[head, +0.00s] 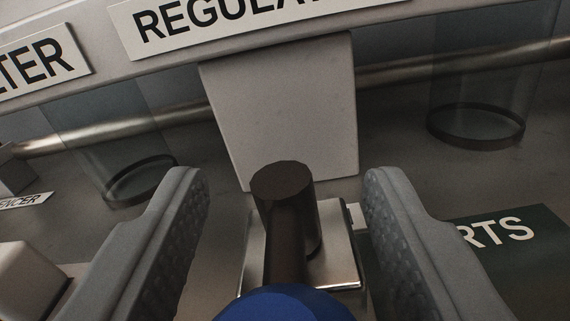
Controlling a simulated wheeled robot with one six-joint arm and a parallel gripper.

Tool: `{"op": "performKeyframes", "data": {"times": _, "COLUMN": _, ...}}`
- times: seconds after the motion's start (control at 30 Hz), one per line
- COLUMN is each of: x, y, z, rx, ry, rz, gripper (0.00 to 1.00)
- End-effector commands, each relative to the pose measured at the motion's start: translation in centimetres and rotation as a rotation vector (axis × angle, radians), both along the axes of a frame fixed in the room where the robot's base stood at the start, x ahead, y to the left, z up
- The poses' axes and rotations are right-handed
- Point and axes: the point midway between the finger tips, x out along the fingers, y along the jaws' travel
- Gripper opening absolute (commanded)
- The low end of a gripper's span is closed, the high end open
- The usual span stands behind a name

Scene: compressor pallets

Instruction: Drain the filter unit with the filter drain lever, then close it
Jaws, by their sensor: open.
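My gripper (282,178) is open, with one grey ribbed finger on each side of a lever (285,235). The lever has a dark round hub, a dark arm and a blue knob (290,305) at the bottom edge of the head view. Both fingers appear apart from it. The hub stands in front of a shiny metal block (345,250). No label on the lever shows, so I cannot tell from its marking which lever it is. A clear bowl (115,145) hangs under the partly cut-off label ending in "TER" (40,65) at left.
A label starting "REGULA" (230,20) sits above a pale panel (290,110) behind the lever. Another clear bowl (480,90) hangs at right. A metal pipe (400,72) runs behind. A dark sign ending in "RTS" (510,240) and a pale block (30,280) flank the fingers.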

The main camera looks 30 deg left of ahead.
Motion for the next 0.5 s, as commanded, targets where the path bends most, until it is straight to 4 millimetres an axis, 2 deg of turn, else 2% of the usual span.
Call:
{"op": "performKeyframes", "data": {"times": 0.3, "x": 0.22, "y": 0.07, "z": 0.01, "rx": -0.001, "ry": 0.000, "rz": 0.000, "gripper": 0.50}}
{"op": "performKeyframes", "data": {"times": 0.37, "x": 0.21, "y": 0.06, "z": 0.01, "rx": 0.000, "ry": 0.000, "rz": 0.000, "gripper": 0.40}}
{"op": "performKeyframes", "data": {"times": 0.5, "x": 0.21, "y": 0.06, "z": 0.01, "rx": 0.000, "ry": 0.000, "rz": 0.000, "gripper": 0.12}}
